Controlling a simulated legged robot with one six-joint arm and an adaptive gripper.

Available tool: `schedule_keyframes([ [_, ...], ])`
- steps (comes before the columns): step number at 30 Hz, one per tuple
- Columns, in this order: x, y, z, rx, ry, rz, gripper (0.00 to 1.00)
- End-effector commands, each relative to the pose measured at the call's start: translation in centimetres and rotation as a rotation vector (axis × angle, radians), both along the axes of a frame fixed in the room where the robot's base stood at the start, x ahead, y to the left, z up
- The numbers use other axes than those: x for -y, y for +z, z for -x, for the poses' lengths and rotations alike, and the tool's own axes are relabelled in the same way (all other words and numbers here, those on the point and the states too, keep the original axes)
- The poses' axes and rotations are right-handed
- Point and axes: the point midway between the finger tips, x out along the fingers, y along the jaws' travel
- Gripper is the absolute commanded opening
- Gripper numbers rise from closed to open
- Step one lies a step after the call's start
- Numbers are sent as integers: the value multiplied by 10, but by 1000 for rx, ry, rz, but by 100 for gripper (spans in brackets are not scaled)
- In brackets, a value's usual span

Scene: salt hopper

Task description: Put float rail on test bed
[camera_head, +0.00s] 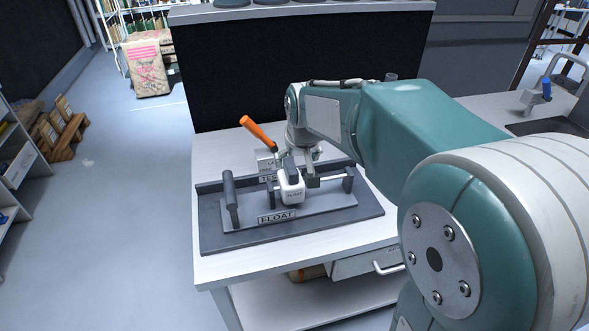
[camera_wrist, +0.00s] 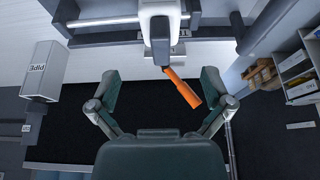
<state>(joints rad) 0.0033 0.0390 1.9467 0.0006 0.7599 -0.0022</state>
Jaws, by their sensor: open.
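The dark grey test bed (camera_head: 215,240) lies on the white table, with a "FLOAT" plate at its front and a partly hidden "TEST" plate behind. A thin pale rail (camera_head: 331,179) runs between dark end posts on it. An orange handle (camera_head: 258,133) rises behind the block. My gripper (camera_head: 301,173) is above the bed, partly hidden. In the wrist view my gripper (camera_wrist: 160,82) is open, the handle (camera_wrist: 183,88) showing between its fingers.
A white block marked "PIPE" (camera_wrist: 42,68) is left of my gripper in the wrist view. A dark panel (camera_head: 300,70) stands behind the white table (camera_head: 225,150). Shelving stands at the left.

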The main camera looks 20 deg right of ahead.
Motion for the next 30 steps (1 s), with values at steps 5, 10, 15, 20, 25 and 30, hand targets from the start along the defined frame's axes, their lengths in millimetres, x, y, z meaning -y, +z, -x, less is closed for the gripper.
schedule_keyframes([
  [5, 0, 11, 8, 3, 0, 0, 100],
  [10, 0, 29, 51, 23, 0, 0, 100],
  [15, -1, 41, 114, 48, 1, 0, 100],
  [20, -1, 40, 170, 70, 1, 0, 100],
  [25, -1, 30, 218, 89, 1, 0, 100],
  [30, -1, 22, 238, 96, 1, 0, 100],
])
